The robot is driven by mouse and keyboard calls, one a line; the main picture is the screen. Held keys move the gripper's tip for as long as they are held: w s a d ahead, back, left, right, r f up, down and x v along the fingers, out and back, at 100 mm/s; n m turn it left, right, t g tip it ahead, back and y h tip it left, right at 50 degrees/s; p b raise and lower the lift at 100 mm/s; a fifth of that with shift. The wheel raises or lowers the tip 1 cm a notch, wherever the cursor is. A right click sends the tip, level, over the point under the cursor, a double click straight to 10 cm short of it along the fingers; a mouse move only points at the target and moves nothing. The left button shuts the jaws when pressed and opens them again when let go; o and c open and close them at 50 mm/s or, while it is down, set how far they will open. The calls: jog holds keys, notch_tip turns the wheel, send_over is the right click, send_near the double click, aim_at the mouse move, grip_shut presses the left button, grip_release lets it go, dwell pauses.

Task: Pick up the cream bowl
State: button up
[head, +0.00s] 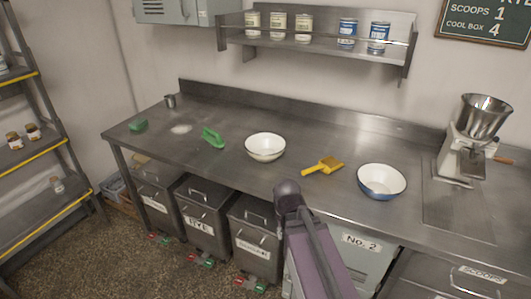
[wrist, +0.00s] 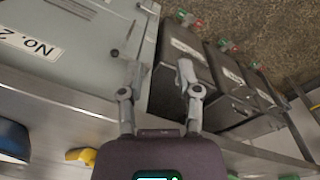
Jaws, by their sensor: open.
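The cream bowl (head: 265,147) stands upright on the steel counter in the head view, left of the yellow brush, and looks empty. I cannot make it out in the wrist view. My gripper (wrist: 160,72) shows in the wrist view with its two fingers apart and nothing between them. It faces the counter front, with cabinet and bins beyond the fingers. In the head view my arm rises in front of the counter, below the bowl; the fingers cannot be made out there.
On the steel counter (head: 225,165), a blue bowl with a pale inside (head: 381,192), a yellow brush (head: 323,166) and a green scoop-like item (head: 212,137) lie near the cream bowl. A shelf with tins (head: 320,47) hangs above; bins (head: 205,225) stand below.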

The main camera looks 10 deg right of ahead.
jog(key=w+r+m+t+h, duration=0.1)
jog(key=w+m+h, duration=0.1)
jog(key=w, duration=0.6)
jog(key=w+a+r+m+t+h+b, duration=0.1)
jog(key=w+r+m+t+h, duration=0.1)
jog(key=w, duration=0.6)
jog(key=w+r+m+t+h+b, duration=0.1)
jog(key=w+m+t+h, duration=0.1)
jog(key=w+m+h, duration=0.2)
jog(key=shift+w+a+r+m, duration=0.15)
jog(key=shift+w+m, duration=0.2)
jog(key=shift+w, duration=0.45)
jog(key=shift+w+a+r+m, duration=0.1)
jog(key=shift+w+m, duration=0.2)
jog(key=shift+w, duration=0.45)
jog(key=shift+w+a+r+m, duration=0.15)
jog(key=shift+w+m, duration=0.2)
jog(key=shift+w, duration=0.45)
jog(key=w+a+r+m+t+h+b, duration=0.1)
jog(key=w+a+r+m+t+h, duration=0.1)
jog(key=w, duration=0.4)
jog(key=shift+w+a+r+m+t, duration=0.25)
jog(key=shift+a+r+m+t, duration=0.25)
jog(key=shift+a+r, duration=0.4)
